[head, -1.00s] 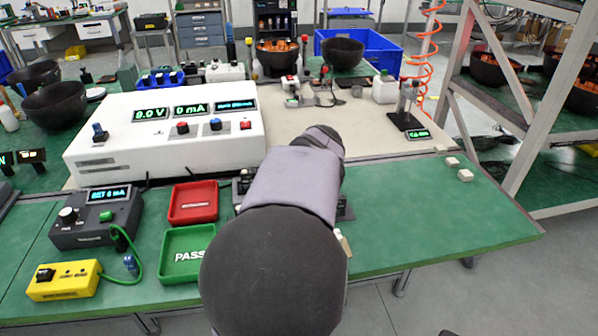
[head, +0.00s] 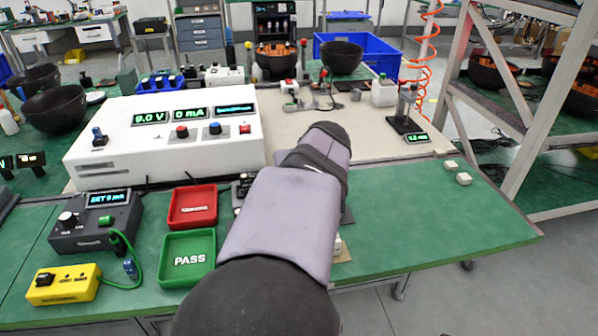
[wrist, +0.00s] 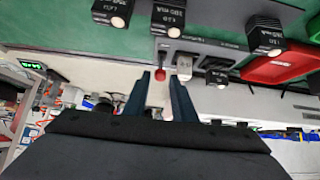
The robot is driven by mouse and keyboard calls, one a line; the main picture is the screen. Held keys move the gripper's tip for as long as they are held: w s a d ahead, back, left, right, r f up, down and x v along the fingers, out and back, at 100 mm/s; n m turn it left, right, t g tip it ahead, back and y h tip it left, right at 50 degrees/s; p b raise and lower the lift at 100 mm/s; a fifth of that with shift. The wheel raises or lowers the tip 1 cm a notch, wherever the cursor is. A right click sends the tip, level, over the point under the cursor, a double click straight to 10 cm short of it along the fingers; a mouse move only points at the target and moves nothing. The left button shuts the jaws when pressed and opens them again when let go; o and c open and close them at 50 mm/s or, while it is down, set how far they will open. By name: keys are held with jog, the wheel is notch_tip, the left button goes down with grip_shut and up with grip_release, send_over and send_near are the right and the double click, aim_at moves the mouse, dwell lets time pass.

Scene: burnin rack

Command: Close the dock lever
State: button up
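The dock (wrist: 208,47) is a grey plate in the wrist view, with a light grey block (wrist: 184,66) in it. A small red-tipped part (wrist: 160,75), which looks like the dock lever, stands at its left side. My gripper (wrist: 160,84) has its two dark fingers apart, and the red tip appears between their ends. I cannot tell whether either finger touches it. In the head view my arm covers most of the dock, and the fingers and lever are hidden there.
Several black labelled blocks (wrist: 265,32) stand around the dock in the wrist view. A red tray (head: 193,207) and a green PASS tray (head: 188,258) lie left of my arm. A white power supply (head: 165,130) stands behind them.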

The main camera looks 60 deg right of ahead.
jog(key=shift+v, duration=1.5)
jog(key=w+a+r+n+g+y+p, duration=0.1)
jog(key=w+a+r+n+y+p, duration=0.2)
jog(key=a+p, duration=0.75)
jog(key=w+a+r+n+g+y+p, duration=0.1)
jog(key=w+a+r+y+p, duration=0.3)
jog(key=a+p, duration=0.6)
jog(key=s+a+r+n+g+p, duration=0.2)
jog(key=s+a+r+p, duration=0.1)
jog(key=a+p, duration=0.4)
jog(key=s+a+r+n+g+p, duration=0.2)
jog(key=a+r+p, duration=0.3)
jog(key=a+p, duration=0.3)
jog(key=s+n+p, duration=0.1)
jog(key=p, duration=0.2)
jog(key=shift+s+r+h+p, duration=0.2)
jog(key=shift+r+h+p, duration=0.1)
